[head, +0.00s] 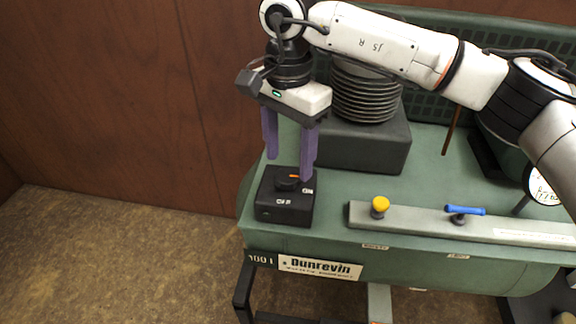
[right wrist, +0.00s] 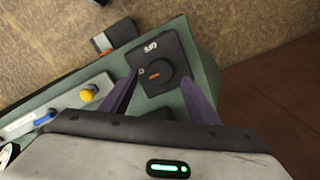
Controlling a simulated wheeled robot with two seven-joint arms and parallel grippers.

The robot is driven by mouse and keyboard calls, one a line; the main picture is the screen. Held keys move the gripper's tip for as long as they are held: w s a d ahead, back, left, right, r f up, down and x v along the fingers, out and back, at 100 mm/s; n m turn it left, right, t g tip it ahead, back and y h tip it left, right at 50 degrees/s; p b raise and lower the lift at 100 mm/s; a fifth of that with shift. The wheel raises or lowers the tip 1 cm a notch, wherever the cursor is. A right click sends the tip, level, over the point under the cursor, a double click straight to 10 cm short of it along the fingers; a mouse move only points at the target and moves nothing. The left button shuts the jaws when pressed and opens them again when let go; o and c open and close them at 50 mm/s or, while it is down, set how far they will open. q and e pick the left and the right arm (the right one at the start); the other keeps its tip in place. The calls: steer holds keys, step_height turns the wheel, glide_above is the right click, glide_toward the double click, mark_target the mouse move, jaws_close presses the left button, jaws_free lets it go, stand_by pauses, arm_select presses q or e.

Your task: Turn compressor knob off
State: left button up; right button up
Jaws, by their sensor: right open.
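The compressor knob (head: 288,183) is a round black dial with an orange mark, on top of a black switch box (head: 284,208) at the left end of the green compressor tank (head: 340,192). In the right wrist view the knob (right wrist: 157,75) lies ahead, between the finger lines. My right gripper (head: 288,168) has two purple fingers pointing down, spread apart and empty, just above the box; it also shows in the right wrist view (right wrist: 165,95). Whether a fingertip touches the box is hard to tell. My left gripper is not in view.
A grey manifold bar (head: 415,225) with a yellow knob (head: 380,204) and a blue lever (head: 465,210) runs along the front edge. A black ribbed cylinder (head: 364,95) stands behind on a dark block (head: 375,148). A gauge (head: 541,188) is at right. The floor at left is clear.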

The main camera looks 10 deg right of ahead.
mark_target(288, 175)
steer(key=shift+f, duration=1.75)
steer(key=c, duration=1)
